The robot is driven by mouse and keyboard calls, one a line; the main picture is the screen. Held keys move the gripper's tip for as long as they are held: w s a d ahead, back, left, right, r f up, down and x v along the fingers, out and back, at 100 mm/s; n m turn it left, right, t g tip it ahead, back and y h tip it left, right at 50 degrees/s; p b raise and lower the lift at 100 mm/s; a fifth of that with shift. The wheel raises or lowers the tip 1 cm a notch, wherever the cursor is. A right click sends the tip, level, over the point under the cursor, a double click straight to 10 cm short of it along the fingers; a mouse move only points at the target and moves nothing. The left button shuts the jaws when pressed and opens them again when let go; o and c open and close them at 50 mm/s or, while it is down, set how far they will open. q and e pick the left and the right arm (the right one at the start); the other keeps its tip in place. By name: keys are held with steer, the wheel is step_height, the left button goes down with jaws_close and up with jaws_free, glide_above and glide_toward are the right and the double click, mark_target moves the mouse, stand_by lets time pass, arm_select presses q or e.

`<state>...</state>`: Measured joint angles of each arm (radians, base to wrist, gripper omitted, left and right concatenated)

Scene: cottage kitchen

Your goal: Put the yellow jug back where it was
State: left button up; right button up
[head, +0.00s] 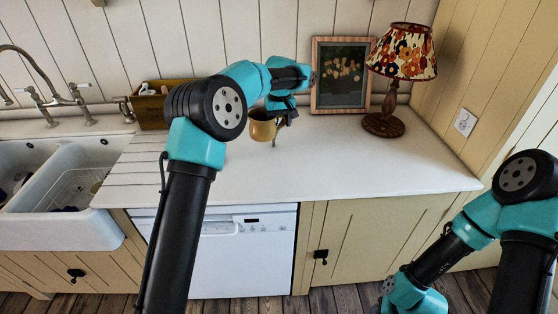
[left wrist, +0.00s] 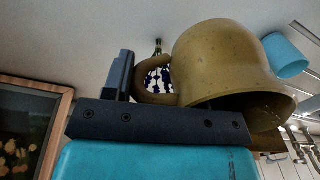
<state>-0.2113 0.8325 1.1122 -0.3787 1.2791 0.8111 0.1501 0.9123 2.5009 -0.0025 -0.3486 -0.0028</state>
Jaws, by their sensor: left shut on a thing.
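The yellow jug (head: 262,129) is at the middle back of the head view, over the white counter, left of the framed picture. My left gripper (head: 282,118) is shut on it, at the handle side; my arm partly covers the jug's top. In the left wrist view the jug (left wrist: 215,62) fills the upper right, its handle beside an upright finger and its wide open mouth toward the lower right. I cannot tell whether its base touches the counter. My right arm is low at the right in the head view, with its gripper outside the frame.
A framed picture (head: 341,78) and a lamp with a floral shade (head: 403,52) stand at the back right of the counter (head: 350,165). A wooden box (head: 152,112) stands at the back left, near the double sink (head: 62,215). The counter's front is clear.

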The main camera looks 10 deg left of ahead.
arm_select(q)
steer(key=s+d+f+m, duration=0.1)
steer(key=s+d, duration=0.3)
steer(key=s, duration=0.4)
steer(key=s+d+f+m, duration=0.1)
steer(key=s+d+f, duration=0.2)
steer(key=s+d, duration=0.2)
steer(key=s, duration=0.3)
steer(key=shift+s+f+h, duration=0.3)
steer(key=shift+s, duration=0.05)
steer(key=shift+w, duration=0.1)
steer(key=w+a, duration=0.1)
steer(key=w, duration=0.4)
steer(key=w+a+f, duration=0.1)
steer(key=w, duration=0.9)
steer(key=shift+w+a+f, duration=0.25)
steer(key=shift+w+a, duration=0.05)
steer(key=shift+a, duration=0.1)
steer(key=shift+f, duration=0.15)
steer(key=shift+f, duration=1.65)
steer(key=shift+f, duration=0.15)
steer(key=o, duration=1.3)
